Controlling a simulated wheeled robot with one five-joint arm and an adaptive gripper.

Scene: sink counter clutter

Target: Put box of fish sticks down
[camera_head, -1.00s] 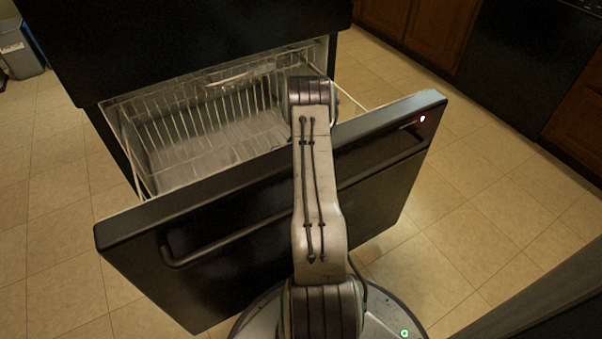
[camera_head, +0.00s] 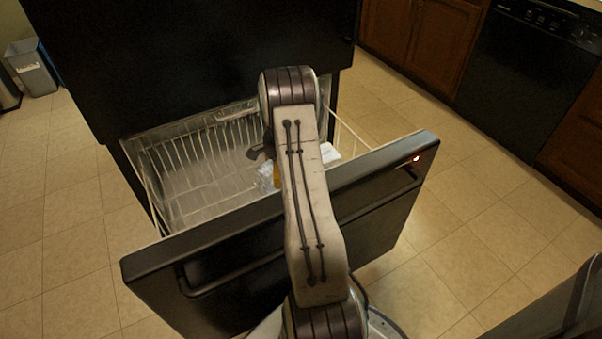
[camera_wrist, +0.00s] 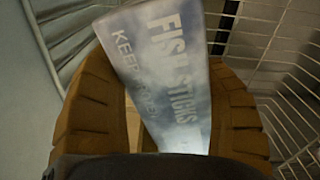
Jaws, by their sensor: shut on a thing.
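The box of fish sticks (camera_wrist: 165,75) is pale blue and white with large lettering, and fills the middle of the wrist view. My gripper (camera_wrist: 160,85) has its tan ribbed fingers on both sides of the box and is shut on it. The box looks tilted, and its far end runs out of the top of the view. In the head view my arm hides most of the gripper and box. Only a pale scrap of what looks like the box (camera_head: 265,178) shows left of the arm, over the open freezer drawer's wire basket (camera_head: 185,180).
The black drawer front (camera_head: 225,260) stands between my base and the basket. The basket's left part looks empty. White wire walls (camera_wrist: 295,100) rise at the right in the wrist view. A grey bin (camera_head: 35,68) stands far left; tiled floor lies clear at the right.

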